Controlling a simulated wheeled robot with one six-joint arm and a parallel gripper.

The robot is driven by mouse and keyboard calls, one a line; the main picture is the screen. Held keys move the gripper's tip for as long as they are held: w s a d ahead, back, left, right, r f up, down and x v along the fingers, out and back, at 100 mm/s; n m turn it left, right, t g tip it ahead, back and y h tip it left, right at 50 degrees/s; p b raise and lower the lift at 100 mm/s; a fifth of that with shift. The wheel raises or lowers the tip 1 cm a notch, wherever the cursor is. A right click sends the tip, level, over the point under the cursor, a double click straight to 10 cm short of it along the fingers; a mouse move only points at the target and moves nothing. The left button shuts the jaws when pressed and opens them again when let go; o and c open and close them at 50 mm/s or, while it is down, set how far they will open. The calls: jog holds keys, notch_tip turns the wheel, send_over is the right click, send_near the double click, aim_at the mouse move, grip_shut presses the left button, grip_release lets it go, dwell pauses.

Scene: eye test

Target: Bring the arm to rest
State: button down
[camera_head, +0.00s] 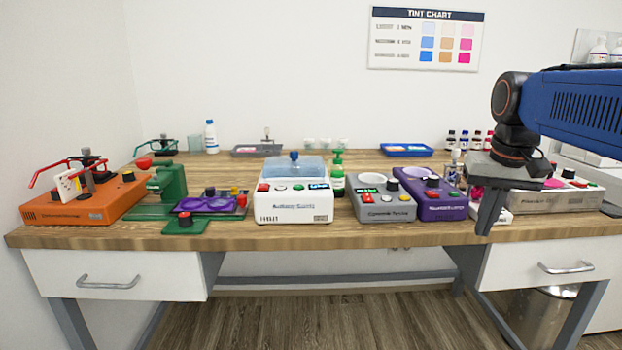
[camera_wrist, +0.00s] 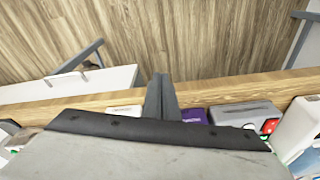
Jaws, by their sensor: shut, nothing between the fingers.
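My blue arm (camera_head: 585,105) reaches in from the right side of the head view. My gripper (camera_head: 487,222) hangs from it, pointing down, with its fingers together and nothing between them. In the head view its fingertips overlap the table's front edge at the right. In the wrist view my gripper (camera_wrist: 161,88) shows as two grey fingers side by side, over the table edge and the floor beyond. The gripper's body hides part of the table in both views.
The wooden table (camera_head: 330,240) holds a purple device (camera_head: 440,208), a grey device (camera_head: 382,206), a white device with a blue lid (camera_head: 292,208) and an orange device (camera_head: 85,205). Floor (camera_head: 340,315) shows below the table.

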jog(key=s+a+f+n+t, duration=0.1)
jog(key=s+a+f, duration=0.2)
jog(key=s+f, duration=0.5)
jog(key=s+a+f+n+t, duration=0.1)
jog(key=s+a+f+n, duration=0.1)
jog(key=s+f, duration=0.6)
notch_tip(320, 180, down, 2)
jog(key=shift+s+a+f+t, duration=0.15)
jog(key=shift+s+a+t, duration=0.2)
jog(key=shift+a, duration=0.3)
